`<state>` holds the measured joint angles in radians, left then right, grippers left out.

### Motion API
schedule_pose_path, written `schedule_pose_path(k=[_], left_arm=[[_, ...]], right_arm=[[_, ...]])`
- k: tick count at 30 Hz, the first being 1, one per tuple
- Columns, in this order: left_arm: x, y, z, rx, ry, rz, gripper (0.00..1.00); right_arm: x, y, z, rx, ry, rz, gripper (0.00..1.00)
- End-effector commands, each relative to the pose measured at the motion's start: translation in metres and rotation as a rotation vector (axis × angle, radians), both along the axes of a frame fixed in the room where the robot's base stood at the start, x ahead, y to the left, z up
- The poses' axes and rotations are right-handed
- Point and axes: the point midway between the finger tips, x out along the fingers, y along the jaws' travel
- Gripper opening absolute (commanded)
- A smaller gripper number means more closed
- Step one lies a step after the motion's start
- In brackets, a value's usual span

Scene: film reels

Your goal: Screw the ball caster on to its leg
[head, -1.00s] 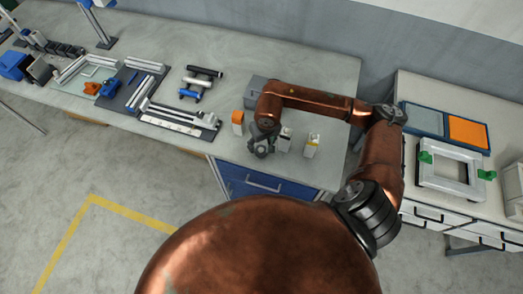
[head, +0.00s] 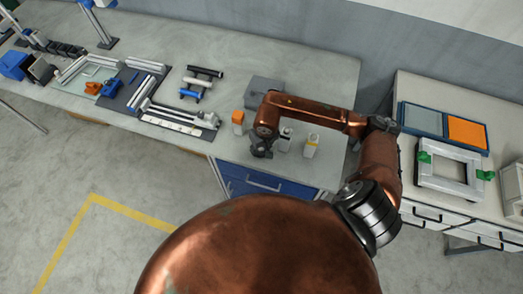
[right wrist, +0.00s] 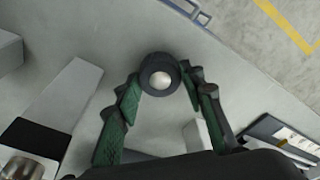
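The ball caster (right wrist: 161,75), a dark ring with a pale ball in its middle, shows in the right wrist view between the tips of my right gripper (right wrist: 162,80). The green fingers close in on the ring from both sides and appear to touch it. The ball faces the camera. The leg is not clearly visible; the caster and fingers cover what lies beneath. In the head view, my right gripper (head: 261,148) points down over the bench near its front edge, and the caster is too small to make out. My left gripper is not in view.
Near the right gripper stand an orange block (head: 238,117), a grey box (head: 264,90) and two small pale holders (head: 311,146). Dark and light bars (head: 200,84) and a dark tray (head: 130,88) lie to the left. A blue drawer (head: 262,184) is below the edge.

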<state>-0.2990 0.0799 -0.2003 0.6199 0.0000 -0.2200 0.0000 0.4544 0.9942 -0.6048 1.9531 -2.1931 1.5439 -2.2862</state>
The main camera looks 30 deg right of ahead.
Motion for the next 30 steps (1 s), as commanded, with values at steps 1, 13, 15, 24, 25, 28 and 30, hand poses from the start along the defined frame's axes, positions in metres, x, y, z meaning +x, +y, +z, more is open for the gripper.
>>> schedule_pose_path(k=[1, 13, 15, 24, 25, 28, 30], left_arm=[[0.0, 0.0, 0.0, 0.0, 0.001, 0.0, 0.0], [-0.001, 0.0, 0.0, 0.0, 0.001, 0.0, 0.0], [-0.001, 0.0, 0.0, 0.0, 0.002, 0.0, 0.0], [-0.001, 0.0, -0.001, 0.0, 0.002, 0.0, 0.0], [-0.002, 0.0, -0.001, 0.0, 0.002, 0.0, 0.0], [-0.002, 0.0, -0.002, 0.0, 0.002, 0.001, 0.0], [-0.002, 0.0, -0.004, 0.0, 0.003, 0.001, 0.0]], right_arm=[[0.0, 0.0, 0.0, 0.0, 0.0, 0.0, 0.32], [0.0, 0.0, 0.0, 0.0, 0.0, 0.0, 0.11], [0.0, 0.0, 0.0, 0.0, 0.0, 0.0, 0.11], [0.002, 0.0, 0.015, -0.001, -0.004, 0.002, 0.11], [0.002, 0.0, 0.018, -0.001, -0.005, 0.002, 0.11], [0.001, 0.0, 0.035, -0.003, -0.005, 0.002, 0.11], [-0.009, 0.007, 0.046, 0.0, -0.006, 0.006, 0.11]])
